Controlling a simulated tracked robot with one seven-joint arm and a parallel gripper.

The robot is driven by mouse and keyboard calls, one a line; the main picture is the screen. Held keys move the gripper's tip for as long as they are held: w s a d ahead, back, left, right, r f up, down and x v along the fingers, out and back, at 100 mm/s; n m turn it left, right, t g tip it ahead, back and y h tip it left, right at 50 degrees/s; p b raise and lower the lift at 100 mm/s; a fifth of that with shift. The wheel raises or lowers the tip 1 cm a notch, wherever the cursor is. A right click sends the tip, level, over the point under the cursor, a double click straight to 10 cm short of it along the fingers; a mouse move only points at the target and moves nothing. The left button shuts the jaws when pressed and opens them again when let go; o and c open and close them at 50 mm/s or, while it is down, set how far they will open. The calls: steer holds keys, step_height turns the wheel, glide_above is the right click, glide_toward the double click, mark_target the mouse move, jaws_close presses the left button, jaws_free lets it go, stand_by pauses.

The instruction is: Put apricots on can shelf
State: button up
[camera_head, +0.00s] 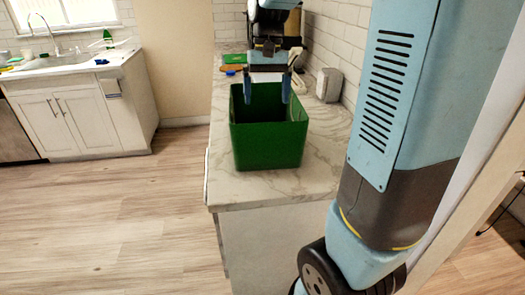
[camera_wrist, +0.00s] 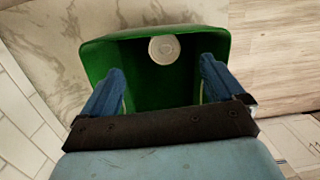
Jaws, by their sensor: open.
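My gripper (camera_head: 267,88) is open and points down over a green bin (camera_head: 268,150) on the counter. In the wrist view my gripper (camera_wrist: 160,90) has its two blue fingers apart over the bin's opening, with nothing between the fingertips. A round, pale, can-like lid (camera_wrist: 164,49) shows inside the green bin (camera_wrist: 108,52), near its far wall. I cannot tell from the top whether it is the apricots. No can shelf is recognisable in either view.
The bin stands on a marble counter (camera_head: 240,188) near its front end. A white and grey object (camera_head: 328,85) stands by the tiled wall, right of the bin. Small green and blue items lie behind it. A sink cabinet (camera_head: 75,120) is at the left, with open wooden floor (camera_head: 120,215) between.

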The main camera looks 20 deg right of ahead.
steer(key=shift+g, duration=0.9)
steer(key=f, duration=0.3)
steer(key=w+f, duration=0.1)
steer(key=f, duration=0.3)
steer(key=w+f, duration=0.1)
steer(key=f, duration=0.3)
steer(key=shift+a, duration=0.3)
steer(key=shift+s+x, duration=0.1)
steer(key=shift+x, duration=1.2)
steer(key=shift+s+x, duration=0.15)
steer(key=shift+x, duration=1.2)
steer(key=shift+r, duration=0.1)
steer(key=c, duration=1.4)
steer(key=shift+m, duration=0.3)
step_height(320, 180, up, 28)
steer(key=shift+r, duration=0.1)
steer(key=shift+c, duration=0.2)
